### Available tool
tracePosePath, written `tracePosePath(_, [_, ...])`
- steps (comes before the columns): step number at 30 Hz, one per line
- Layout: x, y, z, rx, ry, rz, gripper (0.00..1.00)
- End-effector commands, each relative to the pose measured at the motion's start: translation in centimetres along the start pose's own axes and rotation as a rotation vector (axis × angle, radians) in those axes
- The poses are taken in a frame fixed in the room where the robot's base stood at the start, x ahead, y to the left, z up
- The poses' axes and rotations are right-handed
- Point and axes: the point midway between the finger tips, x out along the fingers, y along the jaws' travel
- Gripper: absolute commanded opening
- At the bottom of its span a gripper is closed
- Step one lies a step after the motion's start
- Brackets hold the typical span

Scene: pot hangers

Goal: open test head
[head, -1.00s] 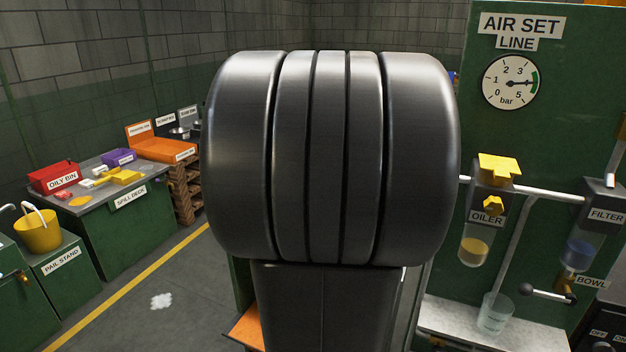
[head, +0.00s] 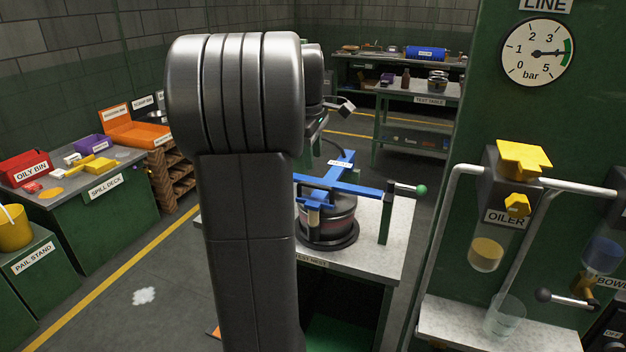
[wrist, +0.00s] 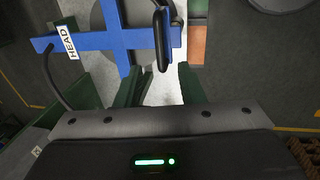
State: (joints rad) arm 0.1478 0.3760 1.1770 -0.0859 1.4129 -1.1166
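The test head is a blue cross-shaped frame (head: 345,187) over a dark round pot (head: 330,225) on the test nest table (head: 392,240). No contact shows. In the head view my arm hides the table's left part and most of my gripper.
A lever with a green knob (head: 421,190) sticks out at the table's right. The green air-set panel (head: 500,110) with oiler (head: 505,195) stands close at right. A test table (head: 420,95) is behind. The spill deck (head: 100,190) stands left, with open floor between.

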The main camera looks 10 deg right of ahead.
Motion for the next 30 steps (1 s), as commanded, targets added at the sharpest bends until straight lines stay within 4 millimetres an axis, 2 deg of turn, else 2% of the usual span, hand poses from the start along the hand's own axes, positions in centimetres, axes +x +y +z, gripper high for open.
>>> tracePosePath(1, [1.4, -0.1, 0.1, 0.0, -0.002, -0.004, 0.35])
tracePosePath(6, [4.7, -0.1, 0.1, 0.001, -0.002, -0.003, 0.35])
tracePosePath(12, [7.3, 0.0, 0.0, 0.001, -0.001, -0.001, 0.35])
tracePosePath(17, [8.0, 0.0, 0.0, 0.001, 0.0, 0.001, 0.35])
tracePosePath(24, [8.1, 0.0, 0.0, 0.001, 0.001, 0.001, 0.35])
tracePosePath(25, [8.1, 0.0, 0.0, 0.001, 0.001, 0.001, 0.33])
tracePosePath(30, [8.1, 0.0, 0.0, 0.001, 0.001, 0.001, 0.0])
